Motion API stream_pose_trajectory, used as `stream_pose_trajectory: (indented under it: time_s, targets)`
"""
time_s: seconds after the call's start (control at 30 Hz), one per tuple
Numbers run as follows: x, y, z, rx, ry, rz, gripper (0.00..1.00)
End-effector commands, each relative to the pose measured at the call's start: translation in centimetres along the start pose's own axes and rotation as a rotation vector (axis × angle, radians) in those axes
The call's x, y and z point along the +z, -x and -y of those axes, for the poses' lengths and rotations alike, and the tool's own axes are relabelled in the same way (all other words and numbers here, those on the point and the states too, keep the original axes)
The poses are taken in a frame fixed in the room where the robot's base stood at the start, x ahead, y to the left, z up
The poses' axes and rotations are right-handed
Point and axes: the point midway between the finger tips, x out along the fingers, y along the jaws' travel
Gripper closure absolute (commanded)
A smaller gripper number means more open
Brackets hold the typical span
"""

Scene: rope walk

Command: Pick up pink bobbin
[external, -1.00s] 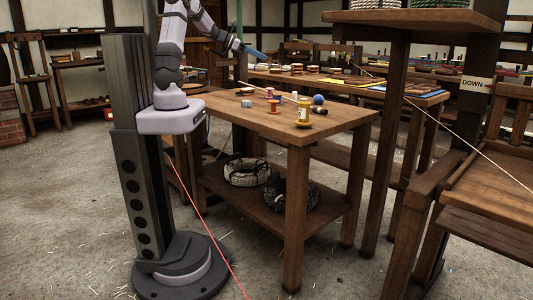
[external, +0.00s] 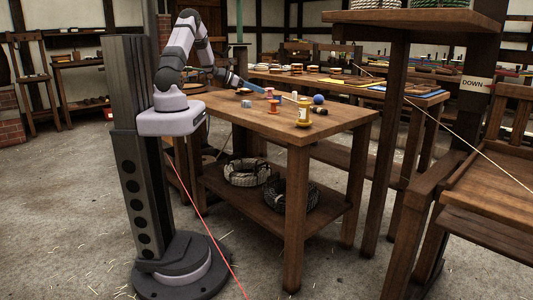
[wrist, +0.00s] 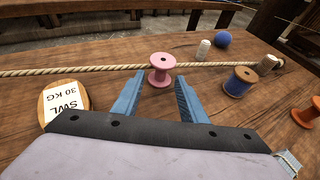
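The pink bobbin (wrist: 162,68) stands upright on the wooden table (wrist: 110,52), directly ahead of my gripper (wrist: 159,78). My gripper's two blue fingers are apart, with the tips on either side of the bobbin's near edge. Nothing is held, and I cannot tell whether a finger touches the bobbin. In the external view, my gripper (external: 258,89) is low over the tabletop, next to the small pink bobbin (external: 269,92).
A rope (wrist: 90,70) runs across the table by the pink bobbin. To the right are a blue-wound bobbin (wrist: 240,80), a white spool (wrist: 203,48), a blue ball (wrist: 222,39) and an orange bobbin (wrist: 306,112). A round "SWL 30 KG" tag (wrist: 65,100) lies at left.

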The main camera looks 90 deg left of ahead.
Motion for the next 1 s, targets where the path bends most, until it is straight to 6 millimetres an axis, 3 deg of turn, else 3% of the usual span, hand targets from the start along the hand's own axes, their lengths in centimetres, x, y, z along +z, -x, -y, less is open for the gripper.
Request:
stream_pose_trajectory:
  time_s: [0.43,0.8,1.0]
  targets:
    - [0.1,-2.4,0.1,-0.002,0.001,0.000,0.61]
    - [0.1,-6.5,0.2,-0.002,0.000,-0.001,0.61]
    - [0.1,-6.9,0.2,0.000,0.001,-0.001,0.61]
